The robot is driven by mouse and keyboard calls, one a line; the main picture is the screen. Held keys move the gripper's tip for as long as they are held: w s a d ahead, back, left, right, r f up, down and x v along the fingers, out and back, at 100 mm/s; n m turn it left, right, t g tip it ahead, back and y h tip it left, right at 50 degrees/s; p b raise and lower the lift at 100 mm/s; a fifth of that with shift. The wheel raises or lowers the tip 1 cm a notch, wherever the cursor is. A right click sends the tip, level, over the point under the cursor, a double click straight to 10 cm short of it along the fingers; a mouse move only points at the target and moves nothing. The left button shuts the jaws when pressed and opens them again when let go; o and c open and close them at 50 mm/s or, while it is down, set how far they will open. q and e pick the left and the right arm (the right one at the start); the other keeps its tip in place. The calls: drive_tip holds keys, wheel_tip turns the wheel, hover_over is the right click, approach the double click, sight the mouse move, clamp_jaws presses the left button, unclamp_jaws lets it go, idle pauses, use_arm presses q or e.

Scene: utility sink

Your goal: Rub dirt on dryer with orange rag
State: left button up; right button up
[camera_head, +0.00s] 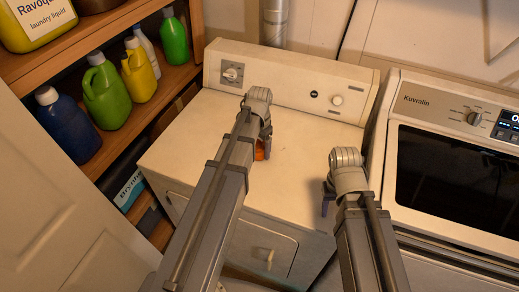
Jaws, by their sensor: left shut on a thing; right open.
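The white dryer (205,138) stands in the middle, with a knob panel at its back and a door in its front. My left gripper (264,146) is over the dryer top, mostly hidden behind its own arm. It is shut on the orange rag (260,153), of which only a small orange patch shows at the dryer top. My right gripper (327,200) is near the front right part of the dryer top, mostly hidden by its wrist. It is open. I cannot make out dirt on the visible part of the dryer top.
A white Kuvratin machine (393,105) with a dark lid stands close on the right. A wooden shelf (112,135) on the left holds several bottles, including a green jug (106,95) and a blue bottle (69,125). The dryer top's left part is clear.

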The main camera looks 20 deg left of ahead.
use_arm(q)
drive_tip(key=shift+w+f, duration=0.1)
drive_tip(key=shift+w, duration=1.4)
use_arm(e)
drive_tip(key=shift+f, duration=0.1)
use_arm(q)
drive_tip(key=shift+w+f+b, duration=0.15)
drive_tip(key=shift+w+b, duration=0.25)
drive_tip(key=shift+w, duration=1.35)
use_arm(e)
drive_tip(key=shift+s+f, duration=0.2)
drive_tip(key=shift+s, duration=0.05)
use_arm(q)
drive_tip(key=shift+a, duration=1.55)
use_arm(e)
drive_tip(key=shift+s, duration=0.1)
use_arm(q)
drive_tip(key=shift+s, duration=1.85)
use_arm(e)
drive_tip(key=shift+d, duration=0.1)
